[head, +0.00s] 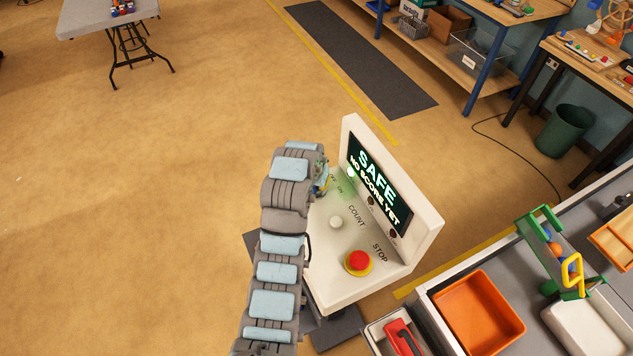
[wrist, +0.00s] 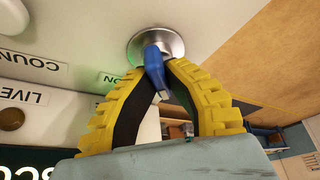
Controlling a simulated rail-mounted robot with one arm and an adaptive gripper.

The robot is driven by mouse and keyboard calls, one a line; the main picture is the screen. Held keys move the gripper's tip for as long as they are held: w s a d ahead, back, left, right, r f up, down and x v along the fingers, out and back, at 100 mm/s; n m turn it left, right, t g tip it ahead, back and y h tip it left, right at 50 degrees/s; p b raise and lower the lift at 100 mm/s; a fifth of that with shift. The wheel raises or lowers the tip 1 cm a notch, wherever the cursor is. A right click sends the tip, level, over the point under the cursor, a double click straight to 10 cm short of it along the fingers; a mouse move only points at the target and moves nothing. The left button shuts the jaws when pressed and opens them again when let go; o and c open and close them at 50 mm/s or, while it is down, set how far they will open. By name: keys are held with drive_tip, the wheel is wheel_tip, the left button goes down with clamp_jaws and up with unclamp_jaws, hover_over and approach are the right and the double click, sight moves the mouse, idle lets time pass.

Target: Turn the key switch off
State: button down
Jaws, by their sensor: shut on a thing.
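The key switch shows in the wrist view as a blue key (wrist: 153,58) in a round silver collar (wrist: 135,45) on the white console face. An ON label (wrist: 112,78) is beside it, upside down in this view. My gripper (wrist: 157,74) has its two yellow fingers shut on the blue key, one on each side, with the tips close to the collar. In the head view my gripper (head: 323,181) is at the console's upper left, and my arm hides the key.
The white console (head: 330,275) also has a red STOP button (head: 358,261) and a pale COUNT button (head: 336,222). A green light (head: 351,172) glows near the screen. A bench with an orange tray (head: 478,312) stands at right.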

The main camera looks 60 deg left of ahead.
idle(0.5)
drive_tip(key=c, duration=1.1)
unclamp_jaws()
drive_tip(key=shift+r, duration=0.1)
drive_tip(key=shift+v, duration=5.85)
drive_tip(key=shift+d, duration=0.1)
